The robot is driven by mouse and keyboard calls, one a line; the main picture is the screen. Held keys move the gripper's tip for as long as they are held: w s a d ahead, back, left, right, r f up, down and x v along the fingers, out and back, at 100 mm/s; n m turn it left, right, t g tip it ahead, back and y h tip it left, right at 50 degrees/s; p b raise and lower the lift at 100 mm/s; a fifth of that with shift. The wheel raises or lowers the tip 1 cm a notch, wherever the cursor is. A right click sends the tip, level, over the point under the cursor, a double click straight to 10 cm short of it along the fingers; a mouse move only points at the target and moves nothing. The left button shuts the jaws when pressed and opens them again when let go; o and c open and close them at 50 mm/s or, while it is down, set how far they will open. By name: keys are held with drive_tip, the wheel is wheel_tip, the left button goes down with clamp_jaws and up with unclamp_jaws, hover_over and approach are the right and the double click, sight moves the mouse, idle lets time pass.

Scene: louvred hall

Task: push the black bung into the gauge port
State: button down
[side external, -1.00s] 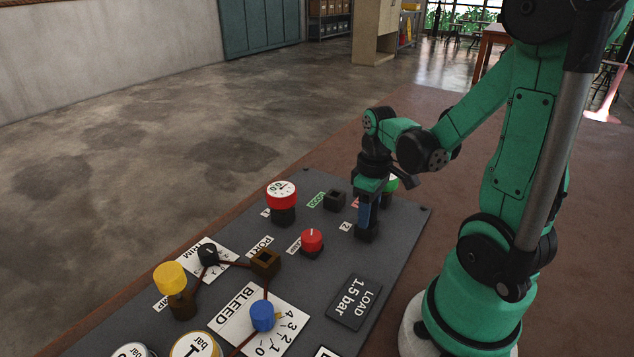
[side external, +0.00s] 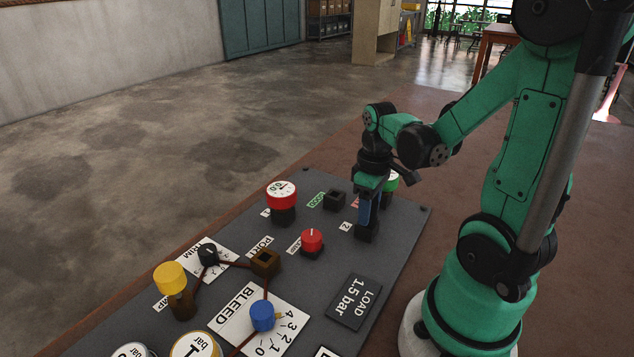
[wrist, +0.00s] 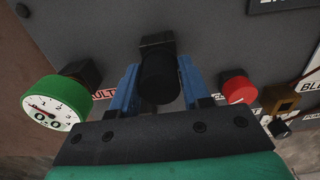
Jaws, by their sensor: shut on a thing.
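My gripper (side external: 368,218) points down at the far right of the grey panel, beside the label 2. In the wrist view its blue fingers stand on either side of the black bung (wrist: 160,80), a dark round piece, and are shut on it. A black square block (wrist: 157,42) shows just beyond the bung; it also shows below the fingers in the side view (side external: 367,233). I cannot tell whether the bung still sits in this block. The gauge port (side external: 265,261), a brown block with a dark square opening by the PORT label, looks empty.
A green-rimmed gauge (wrist: 50,105) stands close beside my gripper. A red knob (side external: 312,240), a red gauge (side external: 281,196) and an open black socket (side external: 335,200) by the green label are nearby. A blue knob (side external: 262,316) and a yellow-topped piece (side external: 170,278) flank the port.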

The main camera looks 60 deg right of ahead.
drive_tip(key=shift+r, duration=4)
drive_tip(key=shift+w, duration=0.1)
drive_tip(key=w+a+n, duration=0.3)
drive_tip(key=w+a, duration=0.3)
drive_tip(key=n, duration=0.3)
hover_over(266, 264)
drive_tip(key=w+d, duration=0.1)
drive_tip(key=shift+w+f, duration=0.1)
drive_tip(key=shift+f, duration=3.4)
drive_tip(key=shift+r, duration=0.1)
drive_tip(key=shift+f, duration=0.65)
